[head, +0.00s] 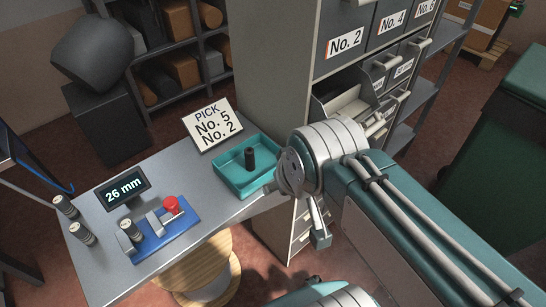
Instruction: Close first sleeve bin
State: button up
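The grey cabinet (275,60) stands behind the bench. Its upper fronts are labelled No. 2 (344,41), No. 4 and No. 6. Below No. 2, a bin (349,103) stands pulled out with its inside showing. My arm covers part of the area below it. The end of my arm is in front of the cabinet, right of the tray. What seems to be part of my gripper (319,233) hangs down there; its fingers are not clear.
The bench (140,173) carries a PICK No. 5, No. 2 sign (212,125), a 26 mm display (123,189), a blue fixture (160,232) with a red knob, and grey cylinders. Shelves stand behind. A green container (500,150) is at right.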

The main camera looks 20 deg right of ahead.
aim_at(357, 83)
jog(key=k+l+z, duration=0.1)
jog(key=l, duration=0.25)
jog(key=k+l+z, duration=0.1)
jog(key=k+l, duration=0.2)
jog(key=k+l+z, duration=0.1)
jog(key=l, duration=0.35)
jog(key=k+l+z, duration=0.1)
jog(key=k+l, duration=0.15)
jog(key=l, duration=0.15)
